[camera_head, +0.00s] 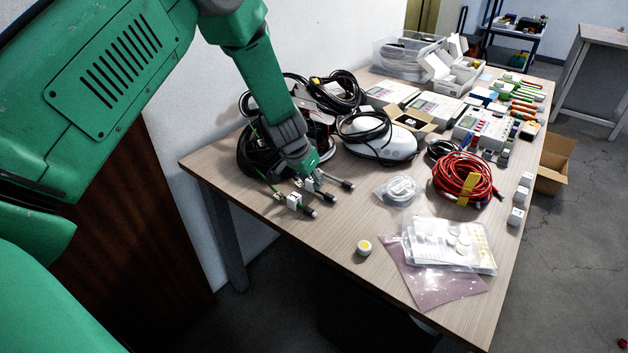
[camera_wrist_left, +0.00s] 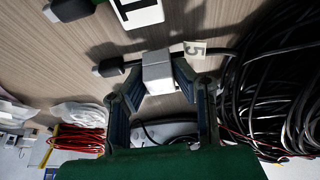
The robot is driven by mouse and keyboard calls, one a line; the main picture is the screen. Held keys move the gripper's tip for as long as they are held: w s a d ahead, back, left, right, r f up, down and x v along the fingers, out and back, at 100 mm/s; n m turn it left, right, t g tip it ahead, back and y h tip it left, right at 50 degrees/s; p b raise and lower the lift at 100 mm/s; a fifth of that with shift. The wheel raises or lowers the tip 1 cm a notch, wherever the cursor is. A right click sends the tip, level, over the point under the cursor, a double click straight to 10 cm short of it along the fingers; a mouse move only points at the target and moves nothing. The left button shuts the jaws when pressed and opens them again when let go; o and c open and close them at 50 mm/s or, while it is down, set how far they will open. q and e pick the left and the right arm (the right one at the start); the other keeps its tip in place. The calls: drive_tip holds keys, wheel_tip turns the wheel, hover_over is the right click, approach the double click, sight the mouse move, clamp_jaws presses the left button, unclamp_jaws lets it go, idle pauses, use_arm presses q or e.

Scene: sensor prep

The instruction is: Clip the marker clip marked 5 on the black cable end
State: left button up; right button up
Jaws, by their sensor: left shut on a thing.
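My left gripper (camera_head: 308,172) reaches down over the near left part of the table. In the left wrist view its two fingers (camera_wrist_left: 168,92) are shut on a small white-grey block, the marker clip (camera_wrist_left: 158,73). A pale tag marked 5 (camera_wrist_left: 195,48) shows at its side. The black cable end (camera_wrist_left: 108,67) sticks out left of the clip, and its cable shows on the right. I cannot tell whether the clip is fully around the cable. A neighbouring cable end (camera_head: 309,212) on a green cable carries another white clip (camera_head: 293,201). My right gripper is not in view.
A third black cable end (camera_head: 347,185) lies close on the right. Black cable coils (camera_head: 258,152) crowd behind the gripper. A red cable coil (camera_head: 466,180), a small round tub (camera_head: 364,247) and plastic bags (camera_head: 445,285) lie to the right. The table's front left is bare.

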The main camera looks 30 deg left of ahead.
use_arm(q)
drive_tip(key=shift+a+f, duration=0.3)
drive_tip(key=shift+f, duration=0.05)
drive_tip(key=shift+s+d+f, duration=0.1)
drive_tip(key=shift+d, duration=0.3)
drive_tip(key=shift+c, duration=0.2)
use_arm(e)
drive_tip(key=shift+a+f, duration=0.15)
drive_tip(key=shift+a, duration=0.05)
use_arm(q)
drive_tip(key=o, duration=1)
drive_tip(key=shift+s+f, duration=0.1)
drive_tip(key=shift+d, duration=0.15)
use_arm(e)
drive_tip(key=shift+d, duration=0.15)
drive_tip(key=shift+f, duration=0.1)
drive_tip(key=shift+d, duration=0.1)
